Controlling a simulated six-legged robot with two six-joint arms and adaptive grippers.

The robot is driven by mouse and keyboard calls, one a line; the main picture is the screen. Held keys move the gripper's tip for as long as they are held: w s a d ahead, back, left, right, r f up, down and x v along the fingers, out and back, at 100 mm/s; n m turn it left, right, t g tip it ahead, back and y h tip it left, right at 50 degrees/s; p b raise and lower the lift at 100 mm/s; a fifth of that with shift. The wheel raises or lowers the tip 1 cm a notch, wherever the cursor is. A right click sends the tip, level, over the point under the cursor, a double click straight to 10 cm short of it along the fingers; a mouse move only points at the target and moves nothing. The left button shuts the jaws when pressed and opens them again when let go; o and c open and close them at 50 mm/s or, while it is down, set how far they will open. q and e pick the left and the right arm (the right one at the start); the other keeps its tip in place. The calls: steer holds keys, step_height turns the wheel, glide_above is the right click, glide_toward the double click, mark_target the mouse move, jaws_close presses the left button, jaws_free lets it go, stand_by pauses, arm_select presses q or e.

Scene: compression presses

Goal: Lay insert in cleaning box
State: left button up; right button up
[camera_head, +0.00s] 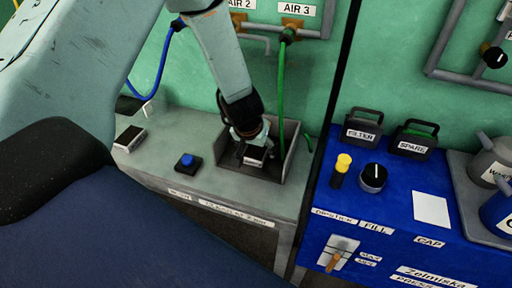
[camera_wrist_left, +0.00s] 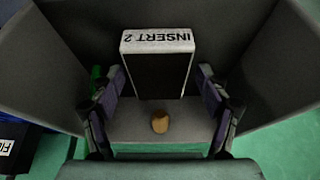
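An insert labelled INSERT 2 (camera_wrist_left: 158,42) shows in the left wrist view, a dark block with a pale labelled end, between the fingers of my left gripper (camera_wrist_left: 160,85). Whether the insert touches the box floor cannot be told. My right gripper is not in view.
Another small block (camera_head: 130,138) and a blue button (camera_head: 188,161) are on the grey bench left of the box. A green hose (camera_head: 281,90) hangs behind the box. The blue press panel (camera_head: 390,215) with knobs and black-handled parts stands right.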

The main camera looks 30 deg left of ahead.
arm_select(q)
steer(key=shift+s+d+r, duration=0.15)
steer(key=shift+r+p, duration=0.3)
steer(key=p+v, duration=0.5)
steer(key=v, duration=0.6)
steer(key=shift+s+r+p, duration=0.25)
steer(key=shift+r+p, duration=0.1)
steer(key=shift+w+f, duration=0.1)
steer(key=shift+f, duration=0.05)
